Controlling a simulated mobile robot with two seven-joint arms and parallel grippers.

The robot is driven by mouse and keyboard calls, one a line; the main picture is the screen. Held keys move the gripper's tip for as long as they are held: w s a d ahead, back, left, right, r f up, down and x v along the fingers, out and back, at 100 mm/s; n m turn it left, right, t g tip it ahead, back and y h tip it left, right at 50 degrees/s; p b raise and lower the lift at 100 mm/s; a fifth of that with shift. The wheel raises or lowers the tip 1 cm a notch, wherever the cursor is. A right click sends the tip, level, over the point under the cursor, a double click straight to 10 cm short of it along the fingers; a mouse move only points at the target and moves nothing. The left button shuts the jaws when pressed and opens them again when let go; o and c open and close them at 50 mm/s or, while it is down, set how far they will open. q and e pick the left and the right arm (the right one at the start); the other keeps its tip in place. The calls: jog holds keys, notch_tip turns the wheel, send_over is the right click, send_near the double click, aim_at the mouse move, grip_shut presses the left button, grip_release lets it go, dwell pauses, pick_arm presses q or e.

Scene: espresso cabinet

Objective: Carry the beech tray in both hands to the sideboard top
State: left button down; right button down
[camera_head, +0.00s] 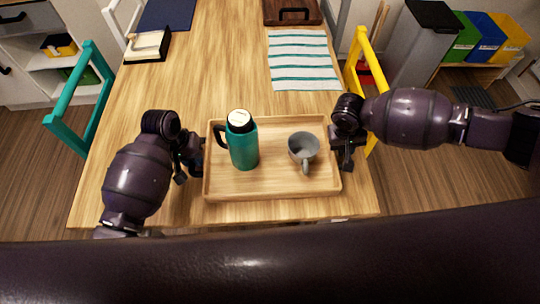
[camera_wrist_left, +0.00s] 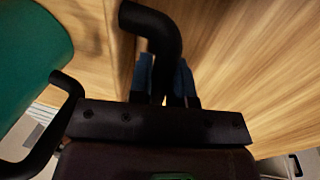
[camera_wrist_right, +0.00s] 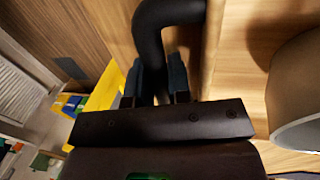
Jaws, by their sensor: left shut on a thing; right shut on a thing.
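The beech tray (camera_head: 270,184) is on the near end of the wooden table in the head view. A teal flask (camera_head: 242,147) with a dark handle stands upright in its left half, and a grey mug (camera_head: 303,148) stands in its right half. My left gripper (camera_head: 196,158) is at the tray's left side, shut on a black tray handle (camera_wrist_left: 150,22). My right gripper (camera_head: 342,150) is at the tray's right side, shut on the other black handle (camera_wrist_right: 165,15). The wrist views show the teal flask (camera_wrist_left: 30,60) and the grey mug (camera_wrist_right: 297,95) close by. I cannot tell whether the tray touches the table.
A teal chair (camera_head: 85,105) is at left, a yellow chair (camera_head: 366,60) at right.

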pick_arm(q)
jog(key=shift+w+r, duration=0.1)
jog(key=shift+r, duration=0.05)
pick_arm(e)
jog(key=shift+w+r, duration=0.1)
jog(key=shift+r, duration=0.05)
